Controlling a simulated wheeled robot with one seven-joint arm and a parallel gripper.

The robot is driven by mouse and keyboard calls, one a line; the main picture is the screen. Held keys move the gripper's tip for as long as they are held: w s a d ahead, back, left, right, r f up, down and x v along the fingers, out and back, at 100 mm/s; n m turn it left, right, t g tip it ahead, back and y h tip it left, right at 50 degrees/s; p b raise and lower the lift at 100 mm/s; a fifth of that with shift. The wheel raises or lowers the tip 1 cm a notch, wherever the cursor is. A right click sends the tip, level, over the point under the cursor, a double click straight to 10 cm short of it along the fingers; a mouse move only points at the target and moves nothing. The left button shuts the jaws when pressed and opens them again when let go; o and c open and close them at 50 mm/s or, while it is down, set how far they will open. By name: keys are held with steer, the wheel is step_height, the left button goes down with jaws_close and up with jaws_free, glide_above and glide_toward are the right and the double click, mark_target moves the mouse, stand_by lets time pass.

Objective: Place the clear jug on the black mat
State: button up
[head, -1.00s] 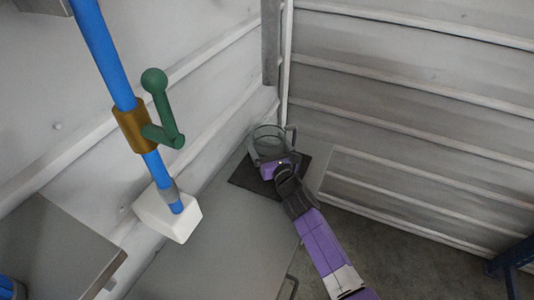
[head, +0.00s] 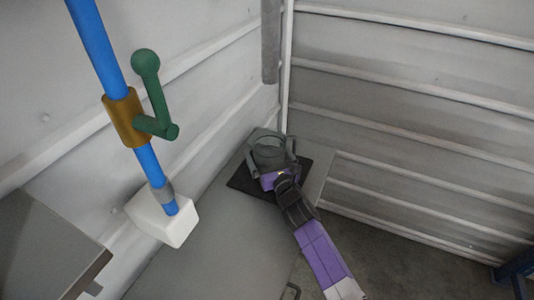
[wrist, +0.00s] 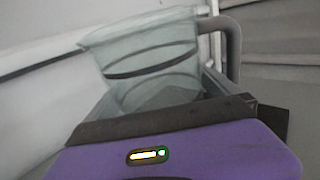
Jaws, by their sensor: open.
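The clear jug (head: 270,143) stands upright at the far end of the grey surface, over the black mat (head: 240,181). Its base is hidden behind my gripper, so contact with the mat cannot be seen directly. My gripper (head: 271,163) is open, its fingers spread on either side of the jug's lower part. The mat shows around the gripper on the left and right.
The grey surface (head: 215,235) is bare in front of the mat. A blue pole (head: 95,45) with a green crank (head: 155,95) and a white block (head: 163,217) stands at the left. Ribbed walls close in behind and to the right.

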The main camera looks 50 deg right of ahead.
steer(key=shift+r, duration=0.2)
steer(key=shift+s+a+f, duration=0.1)
steer(key=shift+s+a, duration=0.1)
steer(key=shift+s, duration=0.1)
steer(key=b+v, duration=0.1)
steer(key=v, duration=0.9)
steer(key=shift+s, duration=0.1)
steer(key=shift+s+a, duration=0.25)
steer(key=shift+s, duration=0.25)
